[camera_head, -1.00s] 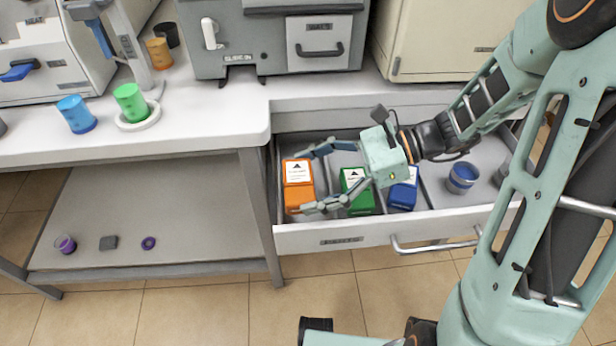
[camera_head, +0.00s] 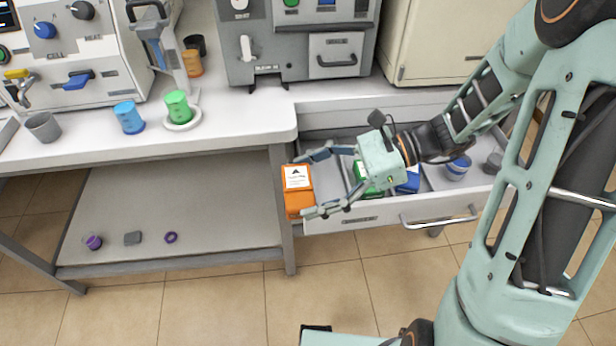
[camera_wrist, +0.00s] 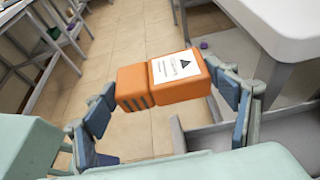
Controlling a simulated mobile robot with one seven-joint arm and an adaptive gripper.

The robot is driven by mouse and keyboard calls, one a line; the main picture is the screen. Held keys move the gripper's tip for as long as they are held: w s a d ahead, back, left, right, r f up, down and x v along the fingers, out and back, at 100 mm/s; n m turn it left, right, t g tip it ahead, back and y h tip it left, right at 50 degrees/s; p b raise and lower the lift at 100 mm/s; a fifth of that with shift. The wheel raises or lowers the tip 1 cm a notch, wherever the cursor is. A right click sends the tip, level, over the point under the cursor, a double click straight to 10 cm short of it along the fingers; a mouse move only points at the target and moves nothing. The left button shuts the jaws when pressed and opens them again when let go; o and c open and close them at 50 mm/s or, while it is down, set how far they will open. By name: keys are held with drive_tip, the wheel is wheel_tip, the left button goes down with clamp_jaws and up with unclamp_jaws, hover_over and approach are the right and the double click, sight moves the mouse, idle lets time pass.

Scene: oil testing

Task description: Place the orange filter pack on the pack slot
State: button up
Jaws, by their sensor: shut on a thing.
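The orange filter pack (camera_head: 297,199) is a box with a white label bearing a black triangle. My gripper (camera_head: 299,188) is shut on it, one finger on each side. The pack is at the left end of the open drawer (camera_head: 345,218), raised above it and overlapping its left wall in the head view. In the wrist view the pack (camera_wrist: 150,88) is between my fingers (camera_wrist: 163,84), with floor behind it. A green pack (camera_head: 366,180) and a blue pack (camera_head: 410,182) sit in the drawer, partly hidden by my gripper. I cannot tell which place is the pack slot.
The white bench (camera_head: 240,125) and its leg are close left of the pack. A grey machine (camera_head: 265,60) stands on the bench. Green (camera_head: 177,106) and blue (camera_head: 129,118) cups stand nearer. A blue-banded jar (camera_head: 457,168) is in the drawer. The lower shelf (camera_head: 190,200) is mostly bare.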

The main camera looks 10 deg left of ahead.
drive_tip(key=shift+s+a+r, duration=0.1)
drive_tip(key=shift+s+r, duration=0.05)
drive_tip(key=shift+s, duration=0.15)
drive_tip(key=w+d+r+m+t+h+p, duration=0.1)
drive_tip(key=w+d+r+m+t+h, duration=0.1)
drive_tip(key=w+d+m+t, duration=1.2)
drive_tip(key=w+d+r+n+g+p, duration=0.1)
drive_tip(key=d+r+n+g+p, duration=0.2)
drive_tip(key=r+p, duration=0.9)
drive_tip(key=d+p, duration=0.1)
drive_tip(key=p, duration=0.6)
drive_tip(key=shift+w+d+r+n, duration=0.15)
drive_tip(key=shift+w+d+n, duration=0.1)
drive_tip(key=shift+n, duration=0.15)
